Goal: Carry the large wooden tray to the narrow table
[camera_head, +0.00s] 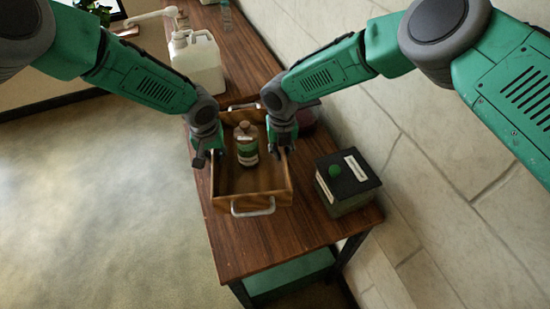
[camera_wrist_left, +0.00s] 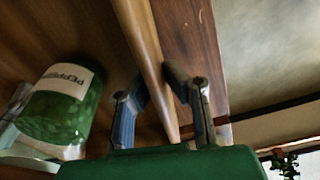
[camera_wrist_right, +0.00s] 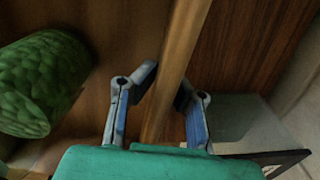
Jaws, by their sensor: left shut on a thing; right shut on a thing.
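The large wooden tray (camera_head: 225,202) is a rectangular open box with metal handles at its near and far ends. It is at or just over the dark wooden table; I cannot tell if its bottom touches. A jar of green contents with a white label (camera_head: 246,146) stands inside it; its label is partly readable in the left wrist view (camera_wrist_left: 68,82). My left gripper (camera_head: 206,160) is shut on the tray's left wall (camera_wrist_left: 145,50). My right gripper (camera_head: 282,150) is shut on the tray's right wall (camera_wrist_right: 178,55). The gripping fingertips are partly hidden in the head view.
The wooden table (camera_head: 235,250) runs along the stone wall at right. A dark-lidded green box (camera_head: 346,182) stands close to the tray's right. A white pump jug (camera_head: 197,62) stands behind it. A reddish object (camera_head: 307,117) is beside my right gripper. Open floor (camera_head: 90,200) lies left.

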